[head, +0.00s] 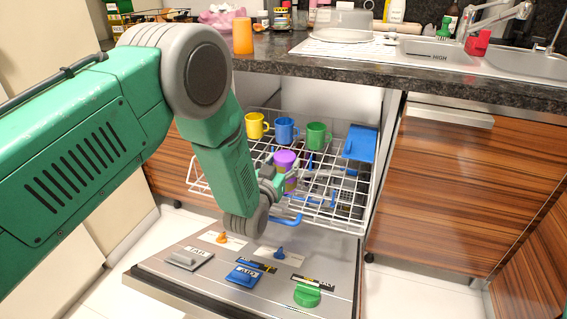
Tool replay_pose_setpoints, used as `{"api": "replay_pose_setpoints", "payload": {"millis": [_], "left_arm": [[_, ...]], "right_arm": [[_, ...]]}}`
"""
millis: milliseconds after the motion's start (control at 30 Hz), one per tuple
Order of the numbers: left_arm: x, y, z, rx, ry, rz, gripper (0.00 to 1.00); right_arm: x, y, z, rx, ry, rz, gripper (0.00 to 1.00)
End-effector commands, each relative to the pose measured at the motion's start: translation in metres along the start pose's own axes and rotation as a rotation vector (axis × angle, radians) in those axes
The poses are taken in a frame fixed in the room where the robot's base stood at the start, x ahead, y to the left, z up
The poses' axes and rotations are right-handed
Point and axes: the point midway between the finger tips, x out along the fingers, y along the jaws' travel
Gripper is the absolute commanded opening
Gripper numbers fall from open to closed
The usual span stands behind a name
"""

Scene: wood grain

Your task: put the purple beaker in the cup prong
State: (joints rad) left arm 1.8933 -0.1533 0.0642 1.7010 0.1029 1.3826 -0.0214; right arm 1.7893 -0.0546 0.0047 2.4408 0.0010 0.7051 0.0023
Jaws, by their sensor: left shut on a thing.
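The purple beaker (285,158) is upright over the white wire dishwasher rack (338,205), near its middle. My left gripper (281,180) is shut on the beaker, and its fingers hide part of the lower body. I cannot tell whether the beaker's base touches the wires. A yellow mug (256,126), a blue mug (286,130) and a green mug (318,136) stand in a row at the back of the rack. I cannot pick out the cup prong clearly among the wires. My right gripper is out of view.
A blue tray-like item (360,143) stands at the rack's right. The open dishwasher door (225,275) carries several knobs and switches. The dark counter (290,56) above holds an orange cup (242,36) and a sink (440,50). Wooden cabinets (450,180) flank the right side.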

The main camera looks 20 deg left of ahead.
Motion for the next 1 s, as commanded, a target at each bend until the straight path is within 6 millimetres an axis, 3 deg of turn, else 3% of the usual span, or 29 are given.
{"api": "replay_pose_setpoints", "payload": {"millis": [1000], "left_arm": [[0.0001,-0.0001,-0.0012,0.000,0.001,0.000,0.20]], "right_arm": [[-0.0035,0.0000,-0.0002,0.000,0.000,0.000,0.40]]}}
